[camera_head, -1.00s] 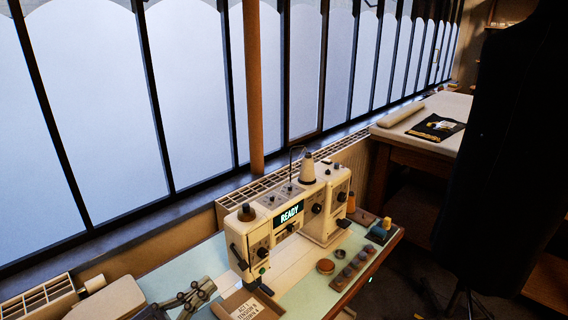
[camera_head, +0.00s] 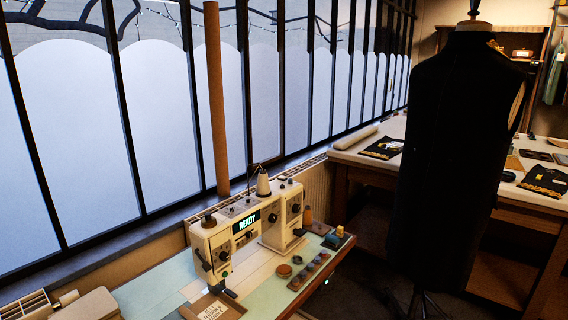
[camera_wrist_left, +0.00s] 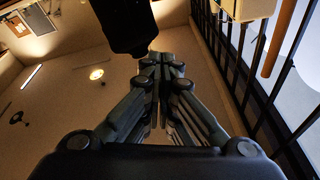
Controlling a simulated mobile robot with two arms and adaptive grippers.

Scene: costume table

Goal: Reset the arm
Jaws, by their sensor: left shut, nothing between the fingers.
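My left gripper (camera_wrist_left: 160,75) shows in the left wrist view, with its dark jointed fingers drawn together and nothing between them. It is clear of any surface in that view and does not show in the head view. My right gripper is in neither view. In the head view, the cream sewing machine (camera_head: 218,243) with a lit "READY" display stands on the pale green table (camera_head: 165,282).
A black dress form (camera_head: 445,150) stands at the right of the head view. A second table (camera_head: 345,157) with dark folded cloths is behind it. Round pots and a spool stand by the machine. A brown tray (camera_head: 232,303) holds a card. Tall windows line the left.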

